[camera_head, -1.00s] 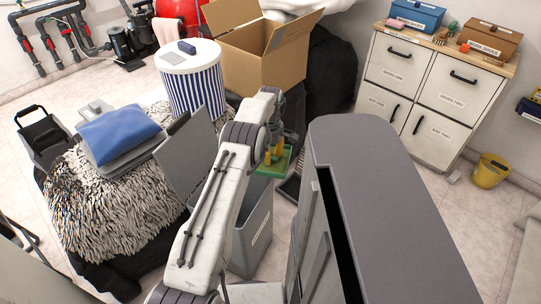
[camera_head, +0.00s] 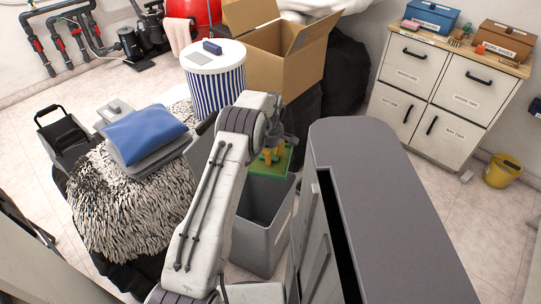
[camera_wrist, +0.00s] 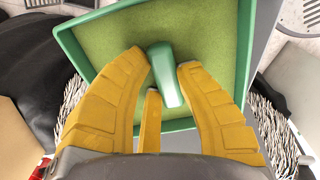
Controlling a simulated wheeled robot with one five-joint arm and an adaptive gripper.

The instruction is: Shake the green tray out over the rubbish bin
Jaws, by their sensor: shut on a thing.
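The green tray (camera_head: 284,164) hangs from my gripper (camera_head: 272,157) above the far end of the open grey bin (camera_head: 258,247). In the wrist view, the tray (camera_wrist: 215,28) has a raised rim, a yellowish-green inside and a green grip block (camera_wrist: 165,75) in its middle. The yellow fingers of my gripper (camera_wrist: 163,68) are shut around this block. The inside of the tray that shows looks even in colour; I cannot make out loose bits. The bin's inside looks dark and its bottom is hard to see.
A tall grey cabinet (camera_head: 390,190) stands close on the right of the bin. A shaggy heap (camera_head: 125,210) with a blue cushion (camera_head: 145,134) is on the left. A striped hamper (camera_head: 217,85) and a cardboard box (camera_head: 270,65) stand behind.

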